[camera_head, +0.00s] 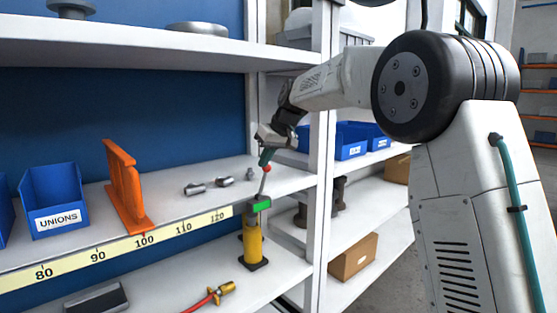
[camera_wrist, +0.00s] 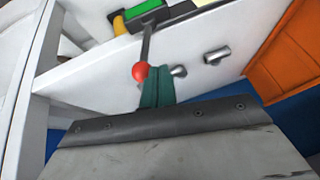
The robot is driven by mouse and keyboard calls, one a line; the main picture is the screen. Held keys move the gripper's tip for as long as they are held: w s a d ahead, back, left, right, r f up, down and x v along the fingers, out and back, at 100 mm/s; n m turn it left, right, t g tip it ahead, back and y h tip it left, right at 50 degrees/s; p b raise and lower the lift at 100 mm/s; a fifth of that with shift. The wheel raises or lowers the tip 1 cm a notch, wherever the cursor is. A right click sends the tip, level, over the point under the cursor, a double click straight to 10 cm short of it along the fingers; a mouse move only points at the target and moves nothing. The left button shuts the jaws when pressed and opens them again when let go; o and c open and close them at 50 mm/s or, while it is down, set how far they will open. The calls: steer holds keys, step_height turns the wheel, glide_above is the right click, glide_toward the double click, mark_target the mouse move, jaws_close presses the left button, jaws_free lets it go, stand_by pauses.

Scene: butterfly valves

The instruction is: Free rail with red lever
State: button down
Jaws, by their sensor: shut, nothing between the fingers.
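The red lever is a thin grey rod with a red ball (camera_head: 267,169) on its end. It rises, tilted, from a green block (camera_head: 262,204) at the shelf's front edge, above a yellow post (camera_head: 253,238) on a black foot. The wrist view shows the red ball (camera_wrist: 140,72) and the green block (camera_wrist: 143,8). My gripper (camera_head: 265,158) has teal fingers, shut and empty. Its tips are right at the red ball, and they also show beside it in the wrist view (camera_wrist: 156,88). I cannot tell whether they touch. The yellow scale rail (camera_head: 125,248) runs along the shelf edge.
An orange upright divider (camera_head: 125,190) stands on the shelf near mark 100. Small grey fittings (camera_head: 196,188) lie between it and the lever. A white shelf upright (camera_head: 320,150) is close on the right. A blue UNIONS bin (camera_head: 55,200) stands left.

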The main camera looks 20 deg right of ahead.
steer(key=shift+w+d, duration=0.1)
steer(key=shift+d, duration=0.15)
steer(key=shift+d, duration=0.15)
stand_by(0.3)
steer(key=s+r, duration=0.5)
steer(key=r, duration=0.5)
steer(key=shift+s+d+r, duration=0.3)
steer(key=shift+s+d, duration=0.05)
